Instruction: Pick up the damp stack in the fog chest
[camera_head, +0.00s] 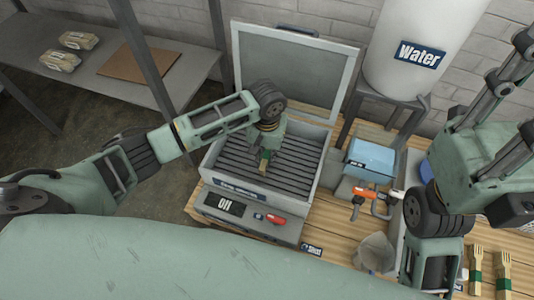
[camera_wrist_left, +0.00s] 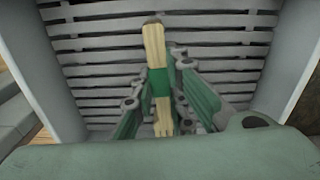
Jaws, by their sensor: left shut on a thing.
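The fog chest (camera_head: 318,163) stands open at the middle of the bench, its lid (camera_head: 297,72) tipped up behind it and a slatted rack (camera_head: 292,172) inside. My left gripper (camera_head: 267,153) reaches down into the chest. In the left wrist view my left gripper (camera_wrist_left: 168,100) is shut on the wooden stack (camera_wrist_left: 153,48), which has a green band (camera_wrist_left: 160,84) around its middle. The stack's end also shows in the head view (camera_head: 265,163). Whether it touches the slats is unclear. My right arm is at the right; its fingertips cannot be made out.
A control panel (camera_head: 235,208) reading "ON" sits before the chest. A blue box (camera_head: 371,157), an orange-handled valve (camera_head: 365,194) and a white water tank (camera_head: 420,45) stand to the right. Banded wooden forks (camera_head: 503,270) lie at the lower right. Wrapped packs (camera_head: 79,40) lie on the left shelf.

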